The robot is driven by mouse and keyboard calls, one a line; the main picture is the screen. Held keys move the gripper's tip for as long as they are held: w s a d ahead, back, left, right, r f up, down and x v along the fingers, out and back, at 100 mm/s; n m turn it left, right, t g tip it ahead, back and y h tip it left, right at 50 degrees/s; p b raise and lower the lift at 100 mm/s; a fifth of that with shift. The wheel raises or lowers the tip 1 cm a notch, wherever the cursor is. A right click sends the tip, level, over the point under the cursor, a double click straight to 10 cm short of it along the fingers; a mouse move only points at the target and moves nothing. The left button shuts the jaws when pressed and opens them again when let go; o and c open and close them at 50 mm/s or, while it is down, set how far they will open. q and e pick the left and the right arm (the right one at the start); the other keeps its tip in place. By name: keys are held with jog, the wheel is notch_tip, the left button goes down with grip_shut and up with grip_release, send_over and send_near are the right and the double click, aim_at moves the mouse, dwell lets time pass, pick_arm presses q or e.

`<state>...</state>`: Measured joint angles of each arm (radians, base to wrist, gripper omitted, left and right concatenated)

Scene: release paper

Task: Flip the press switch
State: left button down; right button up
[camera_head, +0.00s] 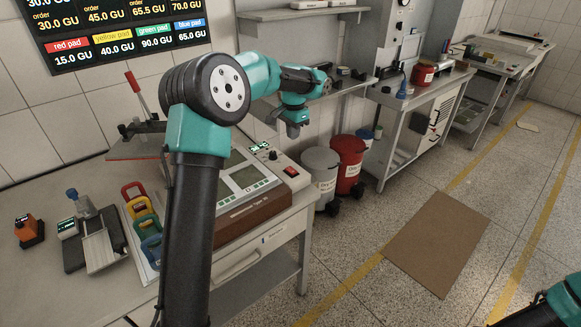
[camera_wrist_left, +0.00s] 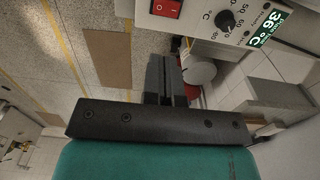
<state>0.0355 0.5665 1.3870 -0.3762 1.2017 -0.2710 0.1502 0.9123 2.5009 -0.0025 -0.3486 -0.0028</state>
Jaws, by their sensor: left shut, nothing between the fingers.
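The press (camera_head: 245,185) is a white and brown machine on the table, with a white control panel on its right side. Its red switch (camera_head: 291,171) sits at the panel's near end; it also shows at the top of the left wrist view (camera_wrist_left: 166,9), beside a black knob (camera_wrist_left: 226,22). I cannot tell which way the switch is set. My left gripper (camera_head: 293,133) is shut and empty, hanging above and beyond the panel, apart from the switch. Its dark fingers (camera_wrist_left: 164,62) point toward the bins side in the left wrist view. My right gripper is out of view; only part of that arm shows.
A green display (camera_wrist_left: 265,28) reads 36 °C. Grey (camera_head: 320,166) and red (camera_head: 350,158) bins stand on the floor beyond the press. Coloured pads (camera_head: 140,208), a scale (camera_head: 103,245) and an orange device (camera_head: 29,230) are on the table's left. A brown mat (camera_head: 437,243) lies on the floor.

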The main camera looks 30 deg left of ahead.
aim_at(291, 169)
pick_arm(q)
jog(key=shift+f, duration=0.1)
notch_tip(291, 169, down, 14)
dwell(0.8)
jog(key=shift+d+f, duration=0.15)
jog(key=shift+f, duration=0.1)
dwell(0.4)
jog(key=shift+w+a+r, duration=0.15)
jog(key=shift+a, duration=0.25)
jog(key=shift+w+a+r, duration=0.1)
jog(key=shift+a+r, duration=0.05)
jog(key=shift+a, duration=0.2)
jog(key=shift+r, duration=0.15)
